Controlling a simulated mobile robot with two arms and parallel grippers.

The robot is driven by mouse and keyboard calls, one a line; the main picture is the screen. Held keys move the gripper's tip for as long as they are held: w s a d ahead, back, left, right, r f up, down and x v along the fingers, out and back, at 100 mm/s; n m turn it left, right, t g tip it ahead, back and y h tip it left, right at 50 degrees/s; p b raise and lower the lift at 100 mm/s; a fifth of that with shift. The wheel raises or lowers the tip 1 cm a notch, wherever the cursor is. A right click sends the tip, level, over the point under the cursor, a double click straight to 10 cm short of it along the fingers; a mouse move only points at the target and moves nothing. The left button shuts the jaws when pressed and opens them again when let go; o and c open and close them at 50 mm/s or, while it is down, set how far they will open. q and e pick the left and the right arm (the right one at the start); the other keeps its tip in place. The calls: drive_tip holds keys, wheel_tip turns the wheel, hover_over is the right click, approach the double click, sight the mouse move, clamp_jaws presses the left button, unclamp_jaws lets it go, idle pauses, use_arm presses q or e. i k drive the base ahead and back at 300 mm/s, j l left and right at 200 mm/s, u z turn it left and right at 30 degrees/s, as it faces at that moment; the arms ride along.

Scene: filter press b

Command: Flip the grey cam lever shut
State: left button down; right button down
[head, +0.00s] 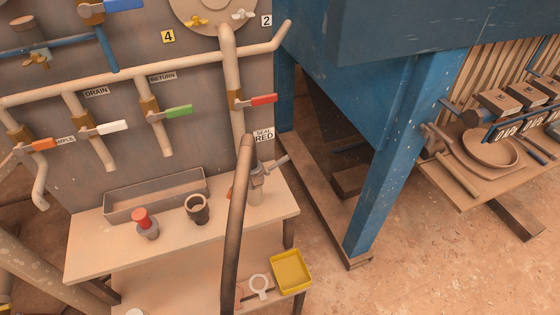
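A metallic coupling (257,178) stands upright near the right end of the bench, partly behind a dark curved hose. A grey lever (277,163) sticks out from its upper right side, angled up and away from the body. This looks like the grey cam lever. A small orange part (230,192) shows at the coupling's left, mostly hidden by the hose. Neither of my grippers is in view, and nothing is touching the lever.
The dark hose (236,225) rises in front of the coupling. The bench (105,235) holds a grey trough (155,197), a dark cup (197,209) and a red-topped fitting (147,223). A yellow tray (291,270) sits lower right. A blue post (385,170) stands further right.

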sight(281, 161)
drive_tip(key=l+u, duration=0.4)
drive_tip(key=l, duration=0.3)
drive_tip(key=l+u, duration=0.35)
drive_tip(key=l, duration=0.35)
drive_tip(key=k+l+u, duration=0.1)
drive_tip(key=l+u, duration=0.3)
drive_tip(key=l, duration=0.3)
